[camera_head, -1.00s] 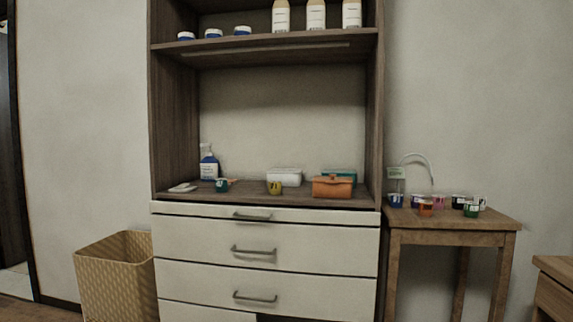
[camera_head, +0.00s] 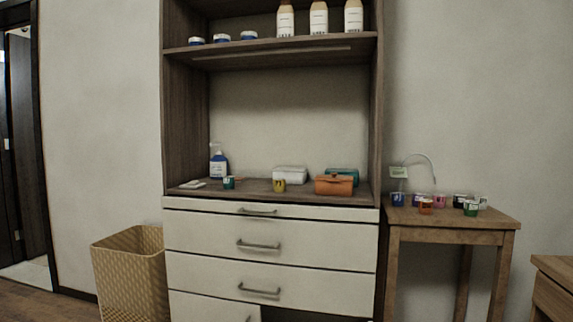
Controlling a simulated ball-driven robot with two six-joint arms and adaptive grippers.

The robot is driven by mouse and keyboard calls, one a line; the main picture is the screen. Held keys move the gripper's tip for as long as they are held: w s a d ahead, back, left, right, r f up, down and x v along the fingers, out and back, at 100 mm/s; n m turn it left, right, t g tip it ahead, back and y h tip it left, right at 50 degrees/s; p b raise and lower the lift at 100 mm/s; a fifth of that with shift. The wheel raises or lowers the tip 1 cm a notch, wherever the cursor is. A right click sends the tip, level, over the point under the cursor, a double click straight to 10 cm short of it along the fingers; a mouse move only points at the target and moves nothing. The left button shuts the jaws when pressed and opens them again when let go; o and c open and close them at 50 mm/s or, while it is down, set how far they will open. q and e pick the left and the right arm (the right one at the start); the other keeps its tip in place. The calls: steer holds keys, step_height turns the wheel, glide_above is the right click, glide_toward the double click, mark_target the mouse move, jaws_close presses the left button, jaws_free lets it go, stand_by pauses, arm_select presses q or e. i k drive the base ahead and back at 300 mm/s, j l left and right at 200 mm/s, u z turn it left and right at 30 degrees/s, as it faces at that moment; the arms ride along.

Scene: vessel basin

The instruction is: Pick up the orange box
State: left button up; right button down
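The orange box (camera_head: 334,185) sits on the cabinet's middle shelf (camera_head: 250,195), near its right end and close to the front edge. It has a lid and a small front clasp. A teal box (camera_head: 343,173) stands right behind it and is partly hidden by it. A white box (camera_head: 290,174) stands to its left. Neither of my grippers shows in the head view.
A yellow cup (camera_head: 279,185), a teal cup (camera_head: 228,182) and a blue-labelled bottle (camera_head: 218,165) share the shelf. A wooden side table (camera_head: 450,220) with several cups stands right. A wicker basket (camera_head: 130,270) stands left. White drawers (camera_head: 270,235) lie below the shelf.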

mark_target(321, 187)
steer(key=i+j+z, duration=0.15)
steer(key=i, duration=0.35)
steer(key=i+j+z, duration=0.1)
steer(key=i+j, duration=0.25)
steer(key=i, duration=0.15)
